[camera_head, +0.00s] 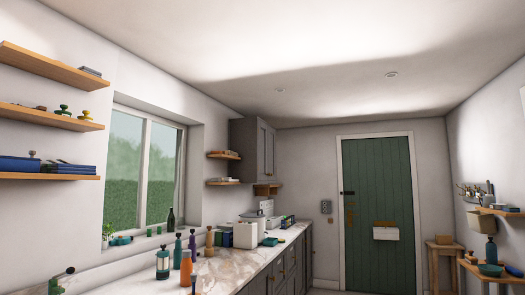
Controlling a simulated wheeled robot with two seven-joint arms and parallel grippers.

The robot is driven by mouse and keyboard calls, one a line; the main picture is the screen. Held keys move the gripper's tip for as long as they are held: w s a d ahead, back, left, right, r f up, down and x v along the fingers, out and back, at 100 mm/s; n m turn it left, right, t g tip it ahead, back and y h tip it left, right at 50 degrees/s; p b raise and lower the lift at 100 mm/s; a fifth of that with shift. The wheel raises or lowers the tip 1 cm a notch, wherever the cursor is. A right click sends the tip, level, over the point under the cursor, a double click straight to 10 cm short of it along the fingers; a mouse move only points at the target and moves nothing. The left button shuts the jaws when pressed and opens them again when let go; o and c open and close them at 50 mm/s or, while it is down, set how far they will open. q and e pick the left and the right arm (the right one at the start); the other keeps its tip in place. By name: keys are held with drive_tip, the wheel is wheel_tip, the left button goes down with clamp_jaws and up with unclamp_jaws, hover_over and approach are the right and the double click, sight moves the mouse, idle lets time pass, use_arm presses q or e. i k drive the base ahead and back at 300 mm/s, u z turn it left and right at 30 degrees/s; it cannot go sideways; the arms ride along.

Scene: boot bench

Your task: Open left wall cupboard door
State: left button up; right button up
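The grey wall cupboard (243,150) hangs high on the left wall, beyond the window and near the far corner. Its front faces right and shows at a steep angle. Two narrow doors show on it, the nearer one (262,150) and the farther one (271,152); both look shut. Neither of my grippers is in view.
A marble worktop (225,271) over grey base units runs along the left wall, with bottles and boxes on it. Wooden shelves (50,177) jut from the left wall. A green door (378,205) closes the far end. Small wooden tables stand at right.

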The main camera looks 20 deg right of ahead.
sight(262, 127)
drive_tip(key=z, duration=0.3)
drive_tip(key=i, duration=0.85)
drive_tip(key=z, duration=1.15)
drive_tip(key=i, duration=2.3)
drive_tip(key=z, duration=0.45)
drive_tip(key=i, duration=2.4)
drive_tip(key=u, duration=0.95)
drive_tip(key=i, duration=1.9)
drive_tip(key=u, duration=0.75)
